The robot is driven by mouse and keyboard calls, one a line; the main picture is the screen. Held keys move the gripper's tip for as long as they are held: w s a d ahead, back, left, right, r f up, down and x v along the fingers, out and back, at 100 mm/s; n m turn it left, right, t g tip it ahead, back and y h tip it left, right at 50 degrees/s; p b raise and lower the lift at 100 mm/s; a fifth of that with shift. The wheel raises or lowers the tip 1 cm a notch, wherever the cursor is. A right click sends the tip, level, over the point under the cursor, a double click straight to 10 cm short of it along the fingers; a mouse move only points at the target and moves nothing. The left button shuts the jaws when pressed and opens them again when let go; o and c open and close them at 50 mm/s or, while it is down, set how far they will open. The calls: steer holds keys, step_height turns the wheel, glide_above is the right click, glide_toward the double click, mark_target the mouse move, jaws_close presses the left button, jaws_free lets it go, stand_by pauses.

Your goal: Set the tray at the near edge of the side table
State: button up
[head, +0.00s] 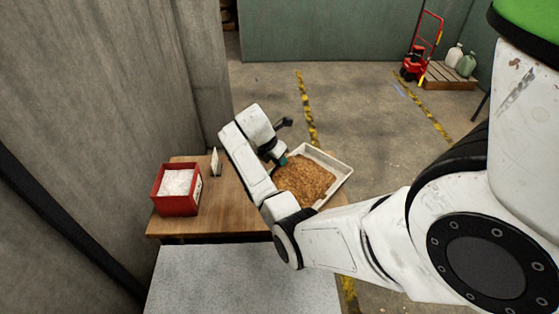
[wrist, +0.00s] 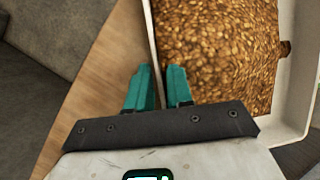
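The white tray (head: 343,171), filled with brown grain (head: 303,178), is at the right end of the wooden side table (head: 230,208). Part of it reaches past the table's right side, over the floor. Whether it touches the tabletop is hidden by my arm. My gripper (head: 283,160) is at the tray's left side. In the wrist view, the teal fingers of my gripper (wrist: 158,78) stand on either side of the tray's wall (wrist: 151,30), closed on it, one finger inside over the grain.
A red box (head: 172,201) with white contents and a small white upright card (head: 215,162) stand on the table's left part. The table's middle is bare. A pale grey surface (head: 240,282) lies in front. A wall (head: 100,100) rises at left.

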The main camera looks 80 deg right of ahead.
steer(key=shift+o, duration=0.5)
steer(key=shift+r, duration=0.1)
steer(key=shift+w+r, duration=0.1)
steer(key=shift+r, duration=0.15)
steer(key=v, duration=1.1)
steer(key=shift+r, duration=0.25)
steer(key=shift+a, duration=0.1)
